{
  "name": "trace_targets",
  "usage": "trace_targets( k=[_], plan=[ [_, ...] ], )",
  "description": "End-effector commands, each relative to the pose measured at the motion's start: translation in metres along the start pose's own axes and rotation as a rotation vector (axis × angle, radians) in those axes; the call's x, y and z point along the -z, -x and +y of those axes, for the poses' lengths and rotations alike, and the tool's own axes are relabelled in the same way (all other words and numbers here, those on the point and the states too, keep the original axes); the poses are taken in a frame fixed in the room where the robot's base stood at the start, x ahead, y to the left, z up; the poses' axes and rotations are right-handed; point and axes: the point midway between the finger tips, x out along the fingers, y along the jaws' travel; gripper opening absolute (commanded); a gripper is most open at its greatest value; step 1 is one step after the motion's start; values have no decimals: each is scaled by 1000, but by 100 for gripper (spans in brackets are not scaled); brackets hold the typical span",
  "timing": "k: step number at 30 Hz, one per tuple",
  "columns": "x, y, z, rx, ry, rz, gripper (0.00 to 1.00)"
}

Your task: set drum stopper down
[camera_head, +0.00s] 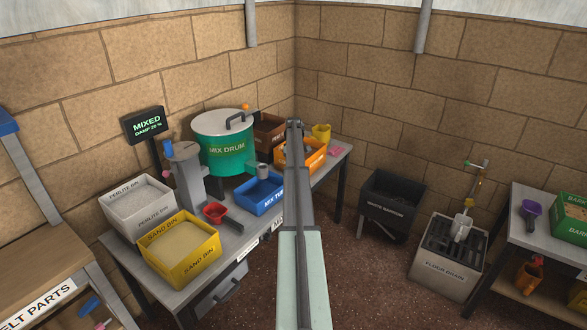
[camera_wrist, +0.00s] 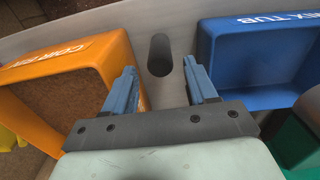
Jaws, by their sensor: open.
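A dark grey cylinder (camera_wrist: 160,50), which looks like the drum stopper, is on the grey bench (camera_wrist: 120,18) between an orange bin and the blue mix tub in the wrist view. My gripper (camera_wrist: 160,72) is open, with its two blue-grey fingers apart on either side of the near end of the cylinder and nothing pinched between them. I cannot tell how high the fingertips are above the bench. In the head view my arm hides this spot. The green mix drum (camera_head: 227,150) stands at the back of the bench.
The blue mix tub (camera_wrist: 258,48) is close on the right of the fingers and the orange bin (camera_wrist: 126,75) close on the left. A red scoop (camera_head: 216,212), yellow sand bin (camera_head: 183,258) and white perlite bin (camera_head: 140,213) stand farther left on the bench.

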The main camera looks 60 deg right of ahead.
Motion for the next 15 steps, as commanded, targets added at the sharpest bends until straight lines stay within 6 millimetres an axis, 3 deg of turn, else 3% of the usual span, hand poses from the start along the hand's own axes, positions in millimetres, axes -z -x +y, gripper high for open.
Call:
trace_targets(
  k=[6,15],
  plan=[
    [0,43,0,-2,0,1,57],
    [0,89,0,0,0,0,57]
  ],
)
